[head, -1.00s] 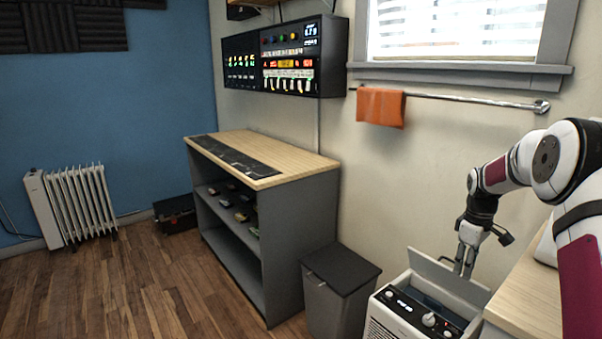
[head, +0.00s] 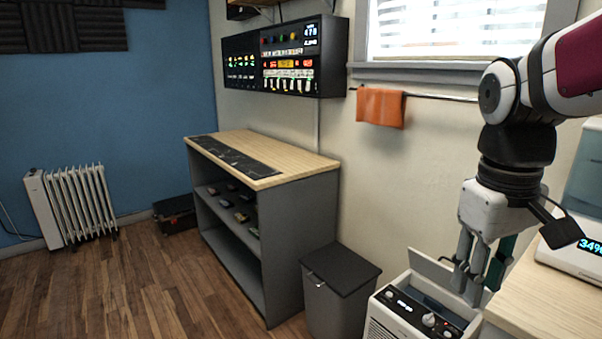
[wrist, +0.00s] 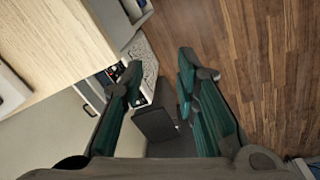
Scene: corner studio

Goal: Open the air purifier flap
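The air purifier (head: 378,328) is a white box with a dark control panel on top, at the bottom right of the head view. Its grey flap (head: 432,267) stands raised and tilted at the back of the top, with a dark opening in front of it. My gripper (head: 478,284) points down at the flap's right part, fingers apart. In the head view the fingers overlap the flap's edge, and I cannot tell whether they touch it. In the wrist view my gripper (wrist: 160,65) is open with nothing held between the fingertips; parts of the purifier show beyond the left finger.
A wooden counter (head: 545,300) is close on the right, carrying a white device with a lit display (head: 580,258). A grey bin (head: 335,300) with a dark lid stands left of the purifier. A shelf unit (head: 285,225) is behind it. The wood floor (head: 130,290) at left is clear.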

